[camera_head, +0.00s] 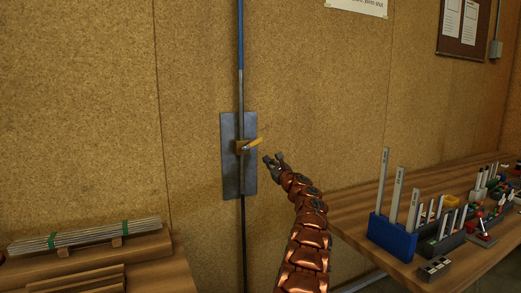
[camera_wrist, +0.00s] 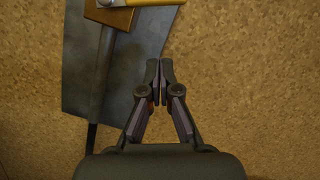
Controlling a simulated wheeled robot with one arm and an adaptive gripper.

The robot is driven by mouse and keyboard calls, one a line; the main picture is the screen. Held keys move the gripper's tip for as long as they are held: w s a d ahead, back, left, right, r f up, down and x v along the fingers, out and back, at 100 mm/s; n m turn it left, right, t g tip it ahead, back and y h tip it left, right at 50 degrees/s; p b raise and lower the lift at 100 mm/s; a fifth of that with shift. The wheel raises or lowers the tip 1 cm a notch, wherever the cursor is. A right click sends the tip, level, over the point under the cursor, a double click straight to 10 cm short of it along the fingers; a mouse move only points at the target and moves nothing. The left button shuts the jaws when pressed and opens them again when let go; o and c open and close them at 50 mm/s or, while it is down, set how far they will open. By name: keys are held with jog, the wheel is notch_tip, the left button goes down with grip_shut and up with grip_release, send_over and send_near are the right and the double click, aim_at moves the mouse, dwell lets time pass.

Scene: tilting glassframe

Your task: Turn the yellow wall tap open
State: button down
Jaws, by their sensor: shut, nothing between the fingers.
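The yellow wall tap (camera_head: 256,142) has a short lever pointing right and slightly up from a brass-coloured body (camera_head: 242,147). The body sits on a vertical pipe (camera_head: 241,90) in front of a grey metal plate (camera_head: 230,170) on the wall. In the wrist view the yellow lever (camera_wrist: 160,3) runs along the top edge, partly cut off. My gripper (camera_head: 273,160) is just right of and below the lever, apart from it. In the wrist view my gripper (camera_wrist: 159,72) has its fingertips together with nothing between them, below the lever.
A wooden bench (camera_head: 350,220) on the right carries a blue holder (camera_head: 390,236) with upright labelled strips and several small items. At lower left, a bundle of rods (camera_head: 85,235) lies on wooden supports. The wall around the tap is clear.

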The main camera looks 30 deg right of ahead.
aim_at(253, 144)
jog(key=shift+w+a+r+p, duration=0.25)
jog(key=shift+w+r+p, duration=0.3)
jog(key=shift+r, duration=0.15)
jog(key=shift+w+a+r+p, duration=0.3)
jog(key=shift+w+r+p, duration=0.25)
jog(key=shift+r, duration=0.2)
jog(key=shift+w+a+r+p, duration=0.25)
jog(key=shift+w+r+p, duration=0.25)
jog(key=shift+r+p, duration=0.15)
jog(key=shift+w+a+r, duration=0.1)
jog(key=shift+a, duration=0.05)
